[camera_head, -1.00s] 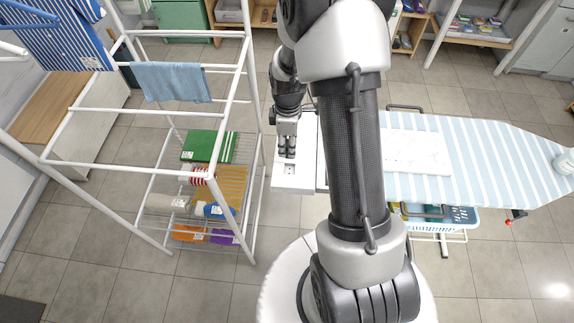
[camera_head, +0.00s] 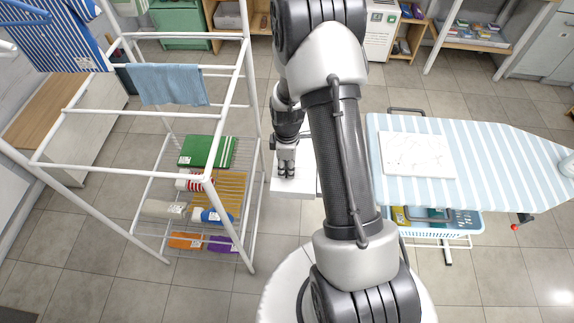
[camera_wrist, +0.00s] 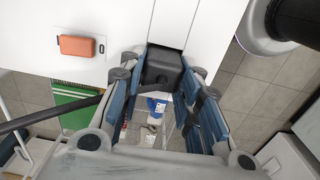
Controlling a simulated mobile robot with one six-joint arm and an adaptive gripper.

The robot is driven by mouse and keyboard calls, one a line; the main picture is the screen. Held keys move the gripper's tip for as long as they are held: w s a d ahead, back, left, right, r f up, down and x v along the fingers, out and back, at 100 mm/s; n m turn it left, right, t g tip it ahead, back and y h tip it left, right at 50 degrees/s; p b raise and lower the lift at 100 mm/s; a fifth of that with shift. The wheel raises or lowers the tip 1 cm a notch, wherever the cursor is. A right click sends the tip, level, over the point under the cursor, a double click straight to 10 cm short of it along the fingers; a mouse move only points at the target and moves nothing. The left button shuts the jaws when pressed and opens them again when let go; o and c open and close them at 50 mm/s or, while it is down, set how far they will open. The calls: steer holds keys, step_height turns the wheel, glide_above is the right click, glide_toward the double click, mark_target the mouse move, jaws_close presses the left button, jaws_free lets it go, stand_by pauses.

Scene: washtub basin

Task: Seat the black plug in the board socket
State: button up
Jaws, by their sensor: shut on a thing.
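The black plug (camera_wrist: 163,70) sits between the fingers of my gripper (camera_wrist: 165,95) in the wrist view. My gripper is shut on it. In the head view my gripper (camera_head: 287,172) points down over the near end of a white board (camera_head: 296,187). The board also shows as a white surface in the wrist view (camera_wrist: 120,20). The socket cannot be made out in the head view. I cannot tell whether the plug touches the board.
An orange block (camera_wrist: 76,45) lies on the white surface, left of the plug. A white drying rack (camera_head: 250,100) with folded cloths stands left of the board. A striped ironing board (camera_head: 480,150) stands to the right. Tiled floor is open in front.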

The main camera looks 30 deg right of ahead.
steer(key=shift+f, duration=0.25)
steer(key=o, duration=1.1)
steer(key=shift+c, duration=0.2)
step_height(320, 180, up, 20)
steer(key=a+m+p, duration=0.2)
steer(key=p, duration=0.2)
steer(key=s+a+r+m+t, duration=0.1)
steer(key=s+a+r+m, duration=0.15)
steer(key=r, duration=0.35)
steer(key=s+a+r+m+t, duration=0.1)
steer(key=s+a+r, duration=0.1)
steer(key=s+r, duration=0.25)
steer(key=s+a+r+m+t, duration=0.1)
steer(key=s+a+r+m, duration=0.1)
steer(key=s+r, duration=0.2)
steer(key=s+a+r+m+t, duration=0.1)
steer(key=s+a+r+m, duration=0.2)
steer(key=s, duration=0.6)
steer(key=shift+a+r+m+t, duration=0.2)
steer(key=shift+r+m+t, duration=0.15)
steer(key=shift+r, duration=0.45)
